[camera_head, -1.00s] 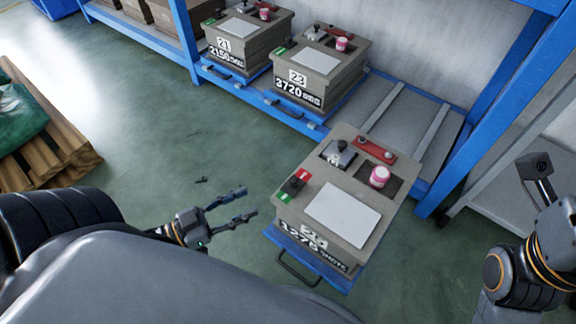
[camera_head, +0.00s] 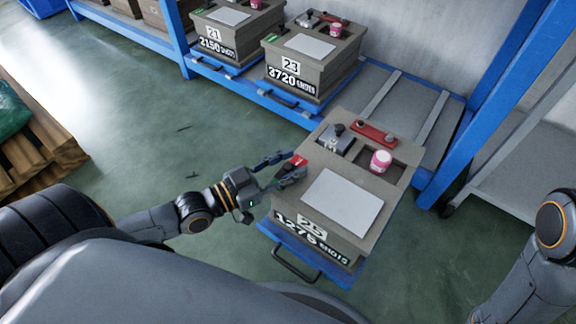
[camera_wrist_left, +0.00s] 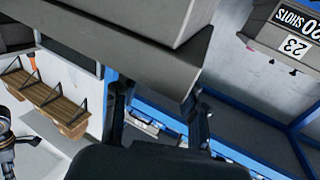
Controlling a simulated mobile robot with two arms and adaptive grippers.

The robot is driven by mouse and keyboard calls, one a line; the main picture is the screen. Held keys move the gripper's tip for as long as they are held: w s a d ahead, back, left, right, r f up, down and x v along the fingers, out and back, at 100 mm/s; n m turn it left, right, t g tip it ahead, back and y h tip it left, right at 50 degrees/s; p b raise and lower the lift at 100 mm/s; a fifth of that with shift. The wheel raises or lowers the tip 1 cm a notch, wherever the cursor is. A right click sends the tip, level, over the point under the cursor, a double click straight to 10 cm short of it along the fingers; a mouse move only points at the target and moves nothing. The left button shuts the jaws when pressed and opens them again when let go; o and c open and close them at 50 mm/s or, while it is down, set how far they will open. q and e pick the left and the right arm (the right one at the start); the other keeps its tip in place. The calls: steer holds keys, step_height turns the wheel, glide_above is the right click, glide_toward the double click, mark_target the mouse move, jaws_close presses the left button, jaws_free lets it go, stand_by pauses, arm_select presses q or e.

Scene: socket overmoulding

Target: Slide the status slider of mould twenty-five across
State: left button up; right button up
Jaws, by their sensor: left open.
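Mould twenty-five (camera_head: 335,160), a grey-brown box marked 25 and 1275 shots, sits on a blue pull-out base at the front. Its status slider (camera_head: 299,159) is at the left edge of its top. A red patch of it shows; the black knob and most of the green end are hidden by my left gripper (camera_head: 293,166). The left gripper is open, its fingers on either side of the slider's red area; I cannot tell whether they touch the knob. Both fingers also show spread in the left wrist view (camera_wrist_left: 162,112). My right gripper is out of view.
On mould twenty-five are a white plate (camera_head: 342,203), a pink-and-white pot (camera_head: 380,161) and a red bar (camera_head: 373,133). Mould 23 (camera_head: 312,70) and mould 21 (camera_head: 230,40) stand behind on the blue rack (camera_head: 450,145). The floor to the left is clear up to a wooden pallet (camera_head: 45,145).

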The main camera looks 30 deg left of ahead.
mark_target(296, 164)
arm_select(q)
jaws_close()
steer(key=shift+w+d+p, duration=0.2)
steer(key=shift+w+p, duration=0.2)
steer(key=shift+w, duration=1.4)
jaws_free()
steer(key=shift+a, duration=0.1)
steer(key=shift+s, duration=0.1)
steer(key=v, duration=1.2)
